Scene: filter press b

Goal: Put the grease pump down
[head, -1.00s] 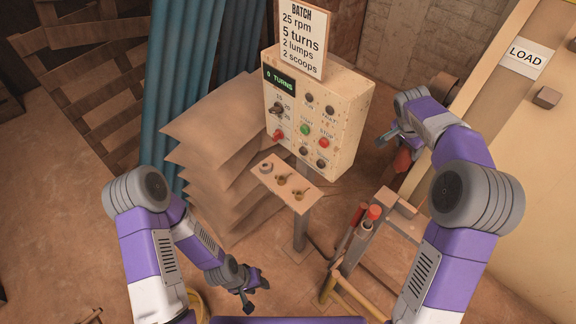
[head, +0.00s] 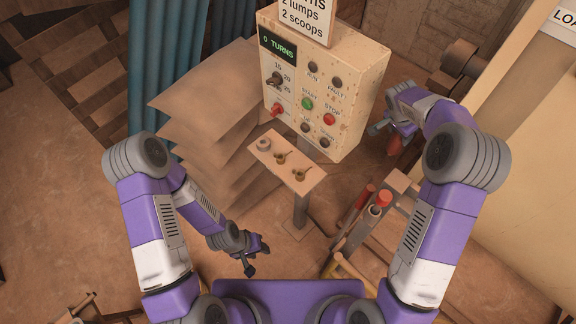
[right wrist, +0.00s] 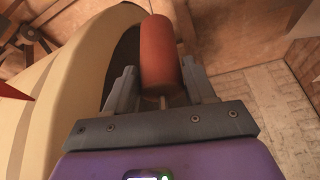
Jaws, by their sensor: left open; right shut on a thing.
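The grease pump seems to be the red cylinder (right wrist: 161,55) between the fingers of my right gripper (right wrist: 161,88) in the right wrist view. The gripper is shut on it, and the fingers hide its lower part. In the head view my right gripper (head: 382,126) is right of the control box, with a small red part of the pump (head: 395,145) showing below the hand. My left gripper (head: 256,260) is open and empty, low in front of the post of the small shelf.
The control box (head: 335,95) reads 0 TURNS. A small shelf (head: 287,163) holds a ring and two little scoops. A stand (head: 400,184) with red-topped tools (head: 383,197) is near my right arm. Brown stacked sheets (head: 215,100) are at left. Floor is clear at far left.

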